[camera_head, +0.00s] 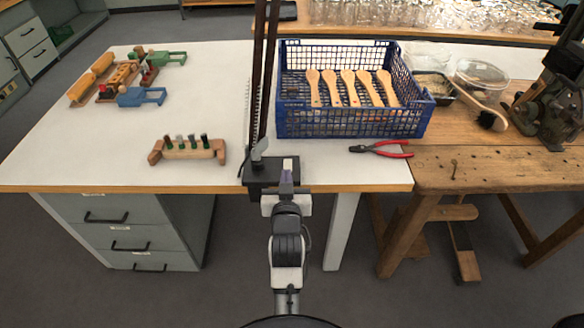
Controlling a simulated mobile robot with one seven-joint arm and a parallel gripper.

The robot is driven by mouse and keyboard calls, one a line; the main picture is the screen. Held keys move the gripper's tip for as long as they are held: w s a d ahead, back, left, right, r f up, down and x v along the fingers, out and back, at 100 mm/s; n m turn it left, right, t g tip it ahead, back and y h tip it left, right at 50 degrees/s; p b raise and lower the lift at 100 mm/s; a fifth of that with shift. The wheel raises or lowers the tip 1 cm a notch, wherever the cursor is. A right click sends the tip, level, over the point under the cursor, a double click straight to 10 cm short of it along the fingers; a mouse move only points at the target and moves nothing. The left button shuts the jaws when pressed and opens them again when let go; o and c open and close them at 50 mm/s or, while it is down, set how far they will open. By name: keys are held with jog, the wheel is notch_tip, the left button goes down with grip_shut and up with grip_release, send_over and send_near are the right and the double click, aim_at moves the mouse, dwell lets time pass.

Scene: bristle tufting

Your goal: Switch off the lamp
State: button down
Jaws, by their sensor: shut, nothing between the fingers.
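A lamp's dark upright arm (270,55) rises from the front edge of the white table and leaves the picture at the top. The lamp head and any switch on it are out of view, so I cannot tell whether the lamp is lit. A dark clamp block (257,172) with a grey lever stands at the arm's foot. My gripper (288,168) is at the front edge of the table, just right of this foot. It is shut and empty. I cannot tell whether it touches the block.
A blue crate (350,128) with wooden brushes stands behind my gripper, with red-handled pliers (382,149) in front. A wooden block with pegs (188,151) lies left. A wooden bench with a metal machine (558,95) adjoins right. The white table's left front is clear.

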jog(key=shift+d+f, duration=0.15)
jog(key=shift+f, duration=0.05)
jog(key=p, duration=0.4)
send_over(288, 164)
jog(key=s, duration=0.2)
jog(key=shift+s+f, duration=0.2)
jog(key=shift+f, duration=0.2)
jog(key=f, duration=0.3)
jog(key=shift+w+f+p, duration=0.2)
jog(key=shift+f+p, duration=0.05)
jog(key=shift+p, duration=0.05)
jog(key=shift+f, duration=0.45)
